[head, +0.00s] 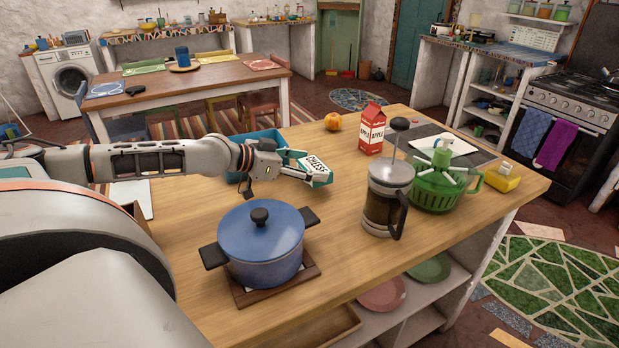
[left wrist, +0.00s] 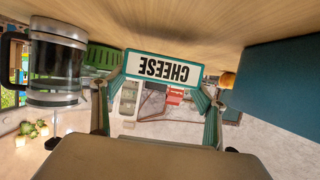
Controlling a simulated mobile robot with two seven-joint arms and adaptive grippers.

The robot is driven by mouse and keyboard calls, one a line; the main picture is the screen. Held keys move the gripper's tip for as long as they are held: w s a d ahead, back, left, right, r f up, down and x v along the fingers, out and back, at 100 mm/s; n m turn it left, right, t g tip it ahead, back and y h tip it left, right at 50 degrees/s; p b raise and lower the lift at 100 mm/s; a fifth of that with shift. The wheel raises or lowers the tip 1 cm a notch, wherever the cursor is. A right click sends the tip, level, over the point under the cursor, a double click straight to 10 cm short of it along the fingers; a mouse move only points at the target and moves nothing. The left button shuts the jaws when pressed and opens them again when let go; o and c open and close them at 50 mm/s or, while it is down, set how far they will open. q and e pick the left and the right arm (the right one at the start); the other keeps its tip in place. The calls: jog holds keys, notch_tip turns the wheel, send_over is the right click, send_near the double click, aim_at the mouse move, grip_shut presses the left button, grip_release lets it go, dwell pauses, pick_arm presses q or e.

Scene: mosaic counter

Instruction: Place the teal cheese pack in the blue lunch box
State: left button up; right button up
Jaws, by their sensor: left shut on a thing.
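The teal cheese pack (head: 318,172) has a white label reading CHEESE. My left gripper (head: 303,169) is shut on it and holds it above the wooden counter, just right of the lunch box. In the left wrist view the pack (left wrist: 163,69) sits between the two fingers, its lettering upside down. The blue lunch box (head: 268,135) stands on the counter behind my left gripper and wrist, which hide much of it. In the left wrist view its plain blue side (left wrist: 275,85) shows at the right. My right gripper is not in view.
A blue pot (head: 262,245) stands on a trivet in front of my left arm. A French press (head: 388,195), a green spinner (head: 437,185), a red apple carton (head: 371,130) and an orange (head: 332,121) stand to the right. The counter between pot and press is clear.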

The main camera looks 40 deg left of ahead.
pick_arm(q)
jog(key=shift+f, duration=1.4)
jog(key=shift+f+b, duration=0.1)
jog(key=shift+b, duration=0.2)
jog(key=shift+f, duration=0.15)
jog(key=o, duration=1.3)
